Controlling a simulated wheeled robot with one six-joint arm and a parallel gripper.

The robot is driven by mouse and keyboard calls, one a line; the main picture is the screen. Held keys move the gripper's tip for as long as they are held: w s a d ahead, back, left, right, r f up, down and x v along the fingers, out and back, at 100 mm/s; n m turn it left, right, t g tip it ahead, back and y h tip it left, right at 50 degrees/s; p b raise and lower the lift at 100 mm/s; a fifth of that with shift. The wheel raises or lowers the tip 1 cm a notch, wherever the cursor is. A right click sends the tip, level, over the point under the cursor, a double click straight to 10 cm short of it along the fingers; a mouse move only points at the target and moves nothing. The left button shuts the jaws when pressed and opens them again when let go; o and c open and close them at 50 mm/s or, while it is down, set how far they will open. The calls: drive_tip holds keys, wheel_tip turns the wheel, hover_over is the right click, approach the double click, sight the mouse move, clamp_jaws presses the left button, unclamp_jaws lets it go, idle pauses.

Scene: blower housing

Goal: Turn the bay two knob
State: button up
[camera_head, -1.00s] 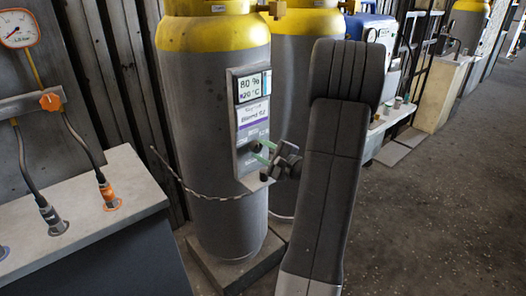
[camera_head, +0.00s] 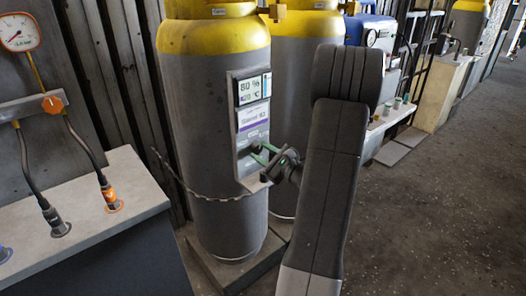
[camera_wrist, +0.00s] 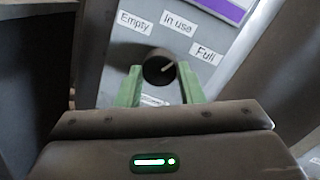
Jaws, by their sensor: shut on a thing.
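The black round knob (camera_wrist: 160,66) sits on a grey panel below labels reading Empty, In use and Full. Its pale pointer line slants up and right, toward the side of the Full label (camera_wrist: 206,52). My gripper (camera_wrist: 162,84) has its green fingers on both sides of the knob and is shut on it. In the head view the panel (camera_head: 247,165) is on the front of a grey and yellow cylinder (camera_head: 205,100). My gripper (camera_head: 262,154) reaches it from the right, and the knob is small and dark there.
A display (camera_head: 251,88) reading 80 % is above the knob. A chain (camera_head: 205,195) hangs around the cylinder. A second cylinder (camera_head: 305,60) stands behind. A grey bench (camera_head: 85,215) with hoses and a gauge (camera_head: 18,33) is at left.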

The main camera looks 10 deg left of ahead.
drive_tip(key=m+p, duration=0.2)
drive_tip(key=m, duration=0.4)
drive_tip(key=shift+f+t, duration=0.1)
drive_tip(key=shift+t, duration=0.2)
drive_tip(key=shift+m+p, duration=0.3)
drive_tip(key=shift+m, duration=0.2)
drive_tip(key=o, duration=1)
drive_tip(key=v, duration=1.3)
drive_tip(key=shift+s+d+f, duration=0.1)
drive_tip(key=shift+s+d, duration=0.2)
drive_tip(key=shift+a, duration=0.1)
